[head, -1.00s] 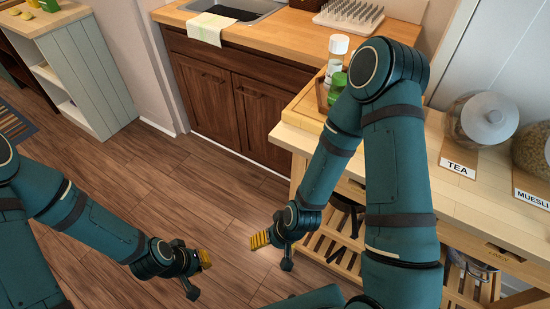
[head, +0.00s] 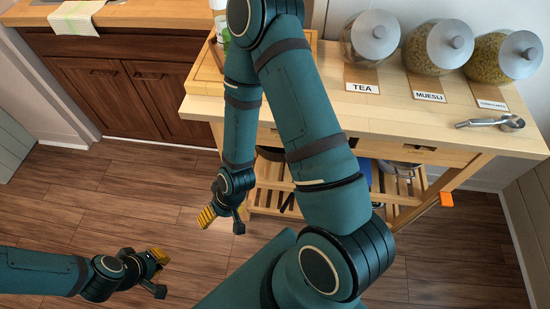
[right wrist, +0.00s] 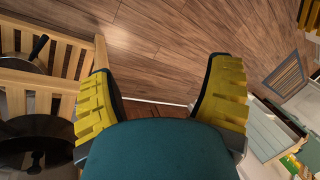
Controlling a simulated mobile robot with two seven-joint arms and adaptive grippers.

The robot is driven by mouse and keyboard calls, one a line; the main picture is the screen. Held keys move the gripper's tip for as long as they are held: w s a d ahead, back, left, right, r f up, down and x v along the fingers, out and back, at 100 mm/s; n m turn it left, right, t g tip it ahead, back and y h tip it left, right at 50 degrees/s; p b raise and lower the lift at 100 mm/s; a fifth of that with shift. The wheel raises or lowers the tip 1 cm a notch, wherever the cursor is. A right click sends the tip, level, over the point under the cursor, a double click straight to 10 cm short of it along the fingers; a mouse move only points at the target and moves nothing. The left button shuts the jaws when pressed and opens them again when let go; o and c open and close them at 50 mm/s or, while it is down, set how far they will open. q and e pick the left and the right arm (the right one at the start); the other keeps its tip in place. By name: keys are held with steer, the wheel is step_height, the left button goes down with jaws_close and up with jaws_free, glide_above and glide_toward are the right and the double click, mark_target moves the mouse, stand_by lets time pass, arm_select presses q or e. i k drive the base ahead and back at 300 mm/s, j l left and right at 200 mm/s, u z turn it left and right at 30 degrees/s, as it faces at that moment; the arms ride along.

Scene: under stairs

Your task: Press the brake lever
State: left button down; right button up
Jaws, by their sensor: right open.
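No part in view is clearly a brake lever. A small orange piece (head: 446,199) sticks out at the right end of the wooden trolley (head: 392,115), below its top; I cannot tell whether it is the lever. My right gripper (head: 206,217) hangs over the floor at the trolley's left side, well left of the orange piece. In the right wrist view, its yellow-padded fingers (right wrist: 160,100) are apart with nothing between them. My left gripper (head: 160,256) is over the floor at lower left; its opening is unclear.
Jars of tea (head: 371,39), muesli (head: 437,47) and other dry food (head: 503,57) stand on the trolley top. A metal scoop (head: 492,122) lies near its right end. Slatted shelves with dark pans are below. Dark cabinets (head: 125,95) stand behind. Floor is clear at left.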

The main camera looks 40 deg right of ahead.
mark_target(445, 198)
steer(key=z, duration=3.25)
steer(key=i+l, duration=0.15)
steer(key=l, duration=0.2)
steer(key=i+l, duration=0.15)
steer(key=l, duration=0.25)
steer(key=i+l, duration=0.15)
steer(key=l, duration=0.2)
steer(key=i+l, duration=0.15)
steer(key=l, duration=0.25)
steer(key=z, duration=0.05)
